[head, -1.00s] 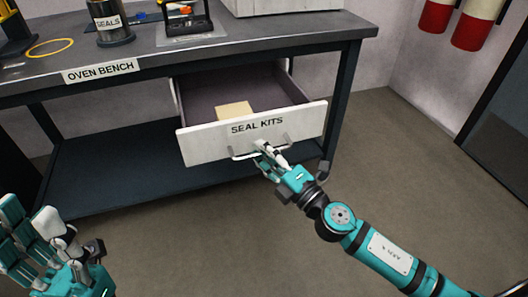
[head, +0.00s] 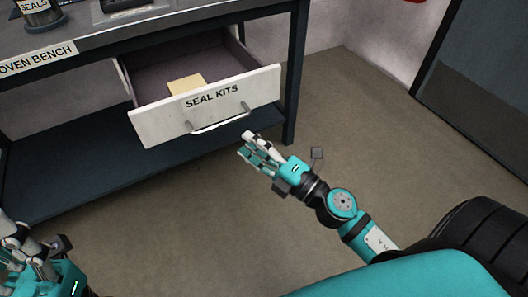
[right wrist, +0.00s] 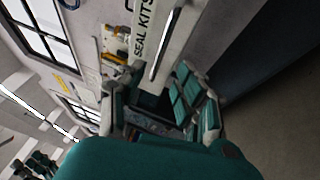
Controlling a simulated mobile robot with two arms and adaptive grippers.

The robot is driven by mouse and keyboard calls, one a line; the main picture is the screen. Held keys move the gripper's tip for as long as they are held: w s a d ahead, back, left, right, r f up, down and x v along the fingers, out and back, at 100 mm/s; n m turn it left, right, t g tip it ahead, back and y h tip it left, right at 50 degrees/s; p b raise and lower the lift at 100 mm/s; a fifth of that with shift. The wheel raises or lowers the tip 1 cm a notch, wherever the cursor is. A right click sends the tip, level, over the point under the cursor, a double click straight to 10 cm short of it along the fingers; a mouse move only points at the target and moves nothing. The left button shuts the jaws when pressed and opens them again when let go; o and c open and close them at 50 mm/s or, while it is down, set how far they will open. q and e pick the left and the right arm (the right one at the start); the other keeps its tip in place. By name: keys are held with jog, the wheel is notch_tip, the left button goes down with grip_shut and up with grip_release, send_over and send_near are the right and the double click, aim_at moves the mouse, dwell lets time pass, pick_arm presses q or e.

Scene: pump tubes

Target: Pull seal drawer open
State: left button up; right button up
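The seal drawer, its white front (head: 160,125) marked SEAL KITS, stands pulled out from under the bench in the head view. Its bar handle (head: 220,125) is free. A tan packet (head: 186,84) lies inside the drawer. My right gripper (head: 254,145) is open and empty, in front of and just right of the handle, apart from it. In the right wrist view the handle (right wrist: 166,46) shows beyond the spread fingers (right wrist: 155,100). My left gripper (head: 38,232) is at the lower left, partly cut off, with its fingers apart and empty, far from the drawer.
The oven bench (head: 90,35) has a dark lower shelf (head: 75,165) below the drawer and a leg (head: 293,90) right of it. A seals canister (head: 42,14) stands on top. Open floor (head: 360,130) lies to the right. A dark door (head: 480,70) is at the far right.

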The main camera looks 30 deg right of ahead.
jog(key=shift+v, duration=1.65)
